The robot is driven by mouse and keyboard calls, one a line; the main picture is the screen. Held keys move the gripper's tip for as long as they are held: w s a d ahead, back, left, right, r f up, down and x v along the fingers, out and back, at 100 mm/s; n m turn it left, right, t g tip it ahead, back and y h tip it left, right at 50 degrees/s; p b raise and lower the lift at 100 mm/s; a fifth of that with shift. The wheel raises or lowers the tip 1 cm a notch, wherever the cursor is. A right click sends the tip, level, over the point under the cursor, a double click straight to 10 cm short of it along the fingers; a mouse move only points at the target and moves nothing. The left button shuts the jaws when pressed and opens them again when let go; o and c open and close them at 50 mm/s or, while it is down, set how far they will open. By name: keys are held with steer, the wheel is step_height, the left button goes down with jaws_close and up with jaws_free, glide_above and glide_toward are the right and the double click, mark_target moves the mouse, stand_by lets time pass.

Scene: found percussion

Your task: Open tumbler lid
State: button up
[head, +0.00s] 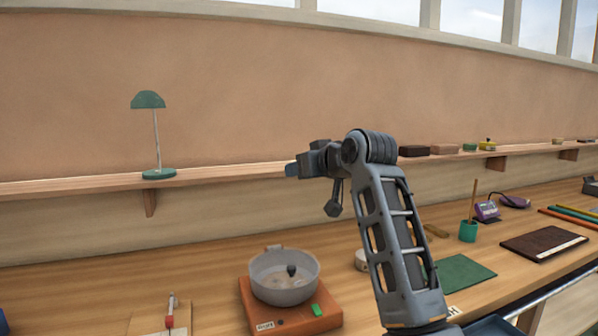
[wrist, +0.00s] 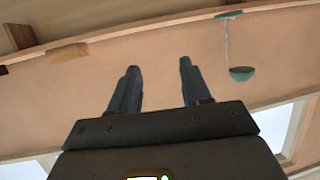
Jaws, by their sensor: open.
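The tumbler appears to be the round grey drum (head: 284,290) on an orange base (head: 325,322) at the bottom centre of the head view. The base has a green button or switch and a small white label. A small dark knob (head: 291,270) shows within the drum's round top. I cannot tell whether a clear lid covers the drum. My gripper (head: 291,171) is raised well above and behind the drum in the picture, pointing left, apart from everything. In the wrist view its two fingers (wrist: 159,65) are spread with nothing between them. The tumbler is not in the wrist view.
A green lamp (head: 157,130) stands on the wall shelf (head: 230,178) at left. A board with a red-handled tool (head: 171,308) lies left of the tumbler. A green mat (head: 464,273), green cup (head: 468,231) and dark board (head: 543,243) lie right. Bench left of the drum is mostly clear.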

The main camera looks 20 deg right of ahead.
steer(key=shift+f, duration=0.1)
steer(key=s+f+m, duration=0.1)
steer(key=s+f, duration=0.5)
steer(key=f, duration=0.3)
steer(key=s+a+f+h, duration=0.1)
steer(key=s+f, duration=0.4)
steer(key=f, duration=0.4)
steer(key=s+f+m, duration=0.1)
steer(key=s+f, duration=0.5)
steer(key=f, duration=0.3)
steer(key=s+a+f+h, duration=0.1)
steer(key=s+f, duration=0.3)
steer(key=s, duration=0.6)
steer(key=s+f, duration=0.4)
steer(key=s, duration=0.6)
steer(key=a+v, duration=0.1)
steer(key=v, duration=2.6)
steer(key=shift+s+a+t, duration=0.25)
steer(key=shift+s+t, duration=0.05)
